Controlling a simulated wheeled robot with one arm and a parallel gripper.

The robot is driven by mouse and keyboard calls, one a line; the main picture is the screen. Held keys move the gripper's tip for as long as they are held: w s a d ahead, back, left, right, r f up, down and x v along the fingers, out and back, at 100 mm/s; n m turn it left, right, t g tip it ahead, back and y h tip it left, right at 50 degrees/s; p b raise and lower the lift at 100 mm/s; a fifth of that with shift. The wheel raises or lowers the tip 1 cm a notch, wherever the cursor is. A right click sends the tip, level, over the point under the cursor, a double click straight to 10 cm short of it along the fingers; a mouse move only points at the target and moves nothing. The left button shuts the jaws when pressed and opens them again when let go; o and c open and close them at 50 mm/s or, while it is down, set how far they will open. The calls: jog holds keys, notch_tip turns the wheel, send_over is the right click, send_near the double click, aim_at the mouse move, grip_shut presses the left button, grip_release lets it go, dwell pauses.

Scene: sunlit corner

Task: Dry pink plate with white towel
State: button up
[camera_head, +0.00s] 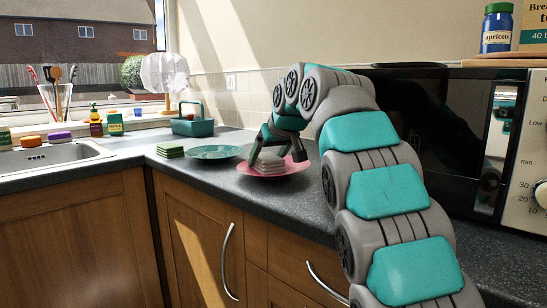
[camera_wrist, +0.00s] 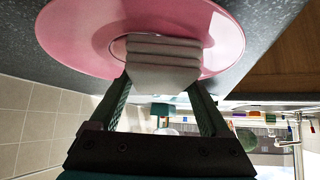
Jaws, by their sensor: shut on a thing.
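The pink plate (camera_head: 285,171) lies on the dark worktop in the corner. The white towel (camera_head: 270,160) is folded and rests on the plate's middle. My gripper (camera_head: 276,155) reaches down over the plate and is shut on the towel. In the wrist view the towel (camera_wrist: 163,62) sits between the two fingertips of my gripper (camera_wrist: 163,80), against the pink plate (camera_wrist: 80,35). The towel hides part of the plate's centre.
A teal caddy (camera_head: 192,126) stands behind. The microwave (camera_head: 440,130) stands to the right. The sink (camera_head: 50,157) is at far left.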

aim_at(279, 157)
jog(key=shift+s+a+f, duration=0.1)
jog(key=shift+s+a, duration=0.1)
jog(key=shift+a, duration=0.05)
jog(key=shift+w+d+b, duration=0.1)
jog(key=shift+d+b, duration=0.3)
jog(key=shift+d, duration=1.35)
jog(key=shift+s+a, duration=0.4)
jog(key=shift+a, duration=0.3)
jog(key=shift+s+a, duration=0.35)
jog(key=shift+a, duration=0.3)
jog(key=shift+w+d+p, duration=0.3)
jog(key=shift+w+d, duration=0.2)
jog(key=shift+w, duration=0.25)
jog(key=shift+w+d+p, duration=0.3)
jog(key=shift+w+d, duration=0.2)
jog(key=shift+w, duration=0.25)
jog(key=shift+r+p, duration=1)
jog(key=shift+r, duration=0.65)
jog(key=shift+s+a+f, duration=0.1)
